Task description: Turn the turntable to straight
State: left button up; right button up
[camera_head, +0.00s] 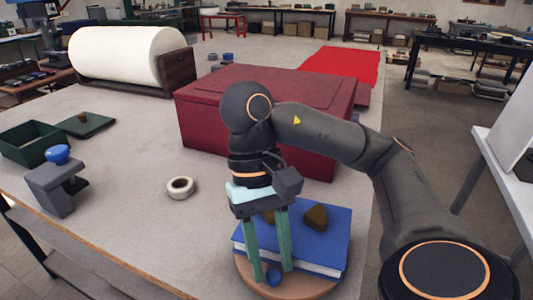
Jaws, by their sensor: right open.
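The turntable (310,289) is a round, brown disc near the front edge of the table, mostly covered by a blue book (333,237) with pale page edges. The book lies flat and a little skewed to the table edge. A brown lump (315,217) sits on its cover, with another brown bit partly behind a finger. My right gripper (272,273) points down over the book's front left side, its green fingers apart. My left gripper is not in view.
A dark red box (235,105) stands behind my right arm. A white roll (125,55) lies at the back left. A tape ring (181,187), a grey blue-topped device (58,190) and a green bin (30,142) are at left. The tabletop between is clear.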

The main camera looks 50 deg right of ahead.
pick_arm(q)
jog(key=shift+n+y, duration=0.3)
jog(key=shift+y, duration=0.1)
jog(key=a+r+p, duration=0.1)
jog(key=p, duration=0.1)
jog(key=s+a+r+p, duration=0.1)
jog(key=p, duration=0.1)
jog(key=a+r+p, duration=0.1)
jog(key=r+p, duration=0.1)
jog(key=p, duration=0.1)
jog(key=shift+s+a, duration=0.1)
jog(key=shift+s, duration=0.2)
pick_arm(e)
jog(key=v, duration=1.2)
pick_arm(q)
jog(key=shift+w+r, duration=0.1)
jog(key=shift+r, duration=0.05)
pick_arm(e)
jog(key=shift+s, duration=0.15)
